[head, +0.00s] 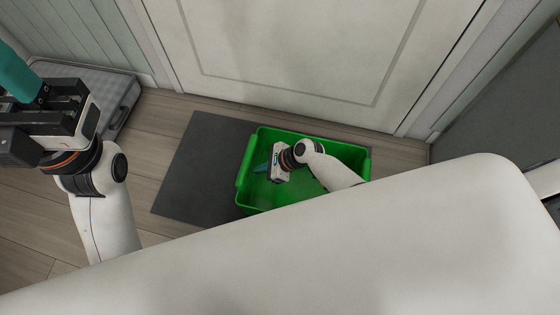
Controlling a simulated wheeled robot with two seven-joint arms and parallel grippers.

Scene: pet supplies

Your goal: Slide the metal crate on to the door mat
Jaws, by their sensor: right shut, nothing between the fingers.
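The green crate (243,180) stands upright by the door, with its left part over the right side of the dark grey door mat (188,168). It looks like green plastic or painted metal. The mat's left part is bare, and its right edge is hidden by the crate and my body. My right gripper (262,169) is inside the crate, near its left wall, shut with nothing held. Contact with the wall cannot be made out. My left gripper (14,78) is high at the left edge, away from the crate; its fingertips are partly cut off.
A closed white door (320,50) is behind the mat and crate. A grey case (122,95) lies on the wooden floor at the left wall, partly behind my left gripper. Bare floor (150,150) lies left of the mat. A dark panel (510,95) stands at right.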

